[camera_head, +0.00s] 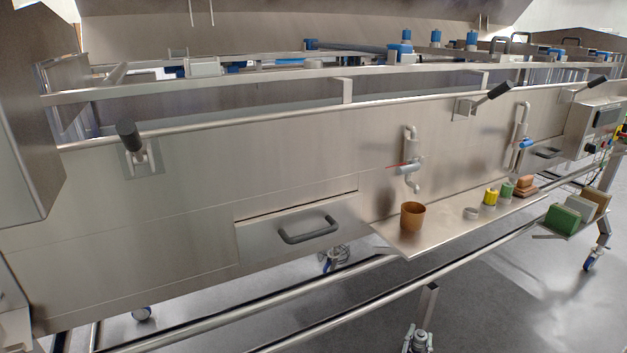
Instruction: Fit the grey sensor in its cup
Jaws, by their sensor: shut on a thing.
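A small steel shelf (435,237) juts from the machine's front panel at centre right. On it stands an open orange-brown cup (412,216) at the left. To its right is a low grey round piece (471,213); I cannot tell whether it is the sensor's cup or the sensor. Right of that stand a yellow cylinder (490,197) and a green cylinder (507,190), both upright. My gripper is not in view, and I see no other piece that is clearly the grey sensor.
Brown blocks (526,187) sit at the shelf's right end. A pipe with a red-handled valve (408,165) hangs above the shelf. A grey drawer handle (308,229) sticks out left of it. Green and tan blocks (572,209) stand on a lower right ledge. The shelf's front strip is bare.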

